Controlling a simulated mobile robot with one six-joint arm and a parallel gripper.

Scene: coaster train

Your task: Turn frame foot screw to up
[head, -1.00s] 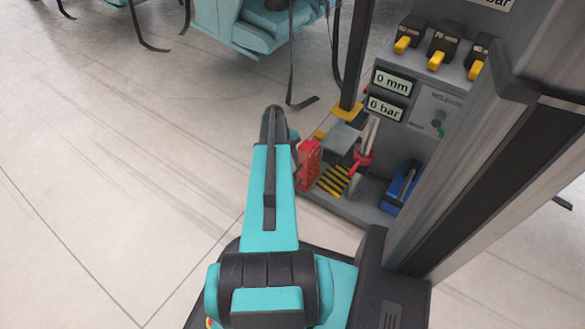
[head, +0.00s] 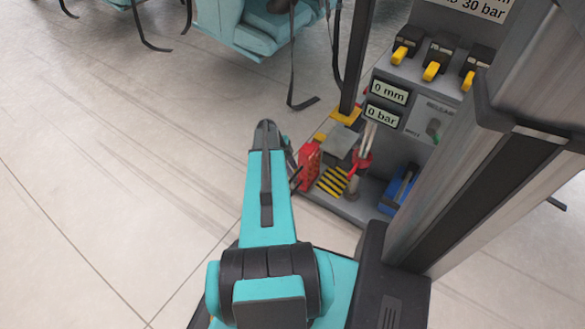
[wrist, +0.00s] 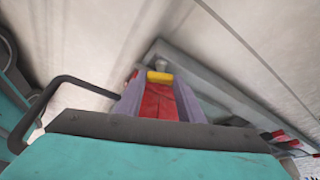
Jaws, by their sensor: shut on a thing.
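My gripper (head: 294,168) is low at the left side of a grey machine (head: 345,205), mostly hidden behind my arm in the head view. In the wrist view my gripper (wrist: 160,98) has two purple-grey jaws, shut with a red piece (wrist: 158,103) showing between them. A yellow patch is at its far end. I cannot tell whether this piece is the frame foot screw. In the head view a red block with holes (head: 308,160) stands right beside the gripper, at the machine's left edge. No foot screw can be clearly made out.
The machine's base carries a yellow-black striped plate (head: 332,181), a red-handled part (head: 361,161) and a blue part (head: 398,190). Displays above read "0 mm" (head: 389,92) and "0 bar" (head: 382,117). Yellow levers (head: 432,71) sit higher. The floor (head: 120,170) to the left is clear.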

